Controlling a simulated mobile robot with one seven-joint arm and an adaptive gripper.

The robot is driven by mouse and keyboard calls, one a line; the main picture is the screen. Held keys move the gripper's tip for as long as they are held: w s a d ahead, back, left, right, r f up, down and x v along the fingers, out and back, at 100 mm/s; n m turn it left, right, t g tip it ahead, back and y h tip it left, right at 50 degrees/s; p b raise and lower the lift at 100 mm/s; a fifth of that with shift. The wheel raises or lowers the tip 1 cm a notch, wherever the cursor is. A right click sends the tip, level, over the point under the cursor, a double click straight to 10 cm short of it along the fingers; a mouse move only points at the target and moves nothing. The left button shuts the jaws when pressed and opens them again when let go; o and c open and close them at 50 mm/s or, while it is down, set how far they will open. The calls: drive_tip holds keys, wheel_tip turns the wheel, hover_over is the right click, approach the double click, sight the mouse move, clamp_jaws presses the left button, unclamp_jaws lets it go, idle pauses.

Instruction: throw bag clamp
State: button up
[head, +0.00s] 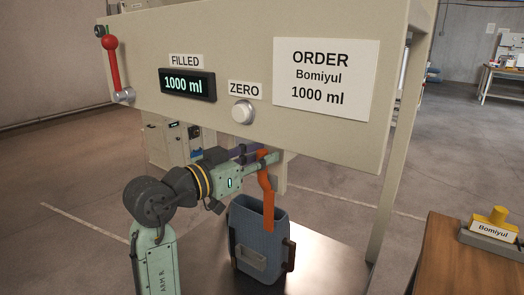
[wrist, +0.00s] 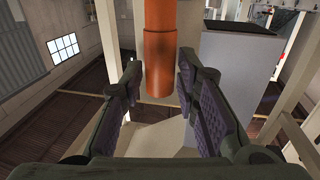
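An orange lever-like handle (head: 268,205), likely the bag clamp's, hangs under the panel in the head view, its lower end in front of the bag's mouth. A blue-grey bag (head: 258,240) with its top open stands upright below it. My gripper (head: 266,155) is at the upper part of the orange handle. In the wrist view the orange handle's rounded end (wrist: 158,65) shows between the two spread fingers of my gripper (wrist: 159,75), with gaps on both sides. I cannot tell how deep between the fingers it lies. The fingers hold nothing.
The panel (head: 230,70) above my arm carries a red-knobbed lever (head: 112,62), a display (head: 187,85) reading 1000 ml, a zero button (head: 242,112) and an order sheet (head: 325,80) for Bomiyul, 1000 ml. A wooden table (head: 450,260) with a yellow-handled Bomiyul stamp (head: 492,228) stands right.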

drive_tip(key=shift+w+d, duration=0.15)
drive_tip(key=shift+d, duration=0.05)
clamp_jaws()
idle(0.3)
idle(0.3)
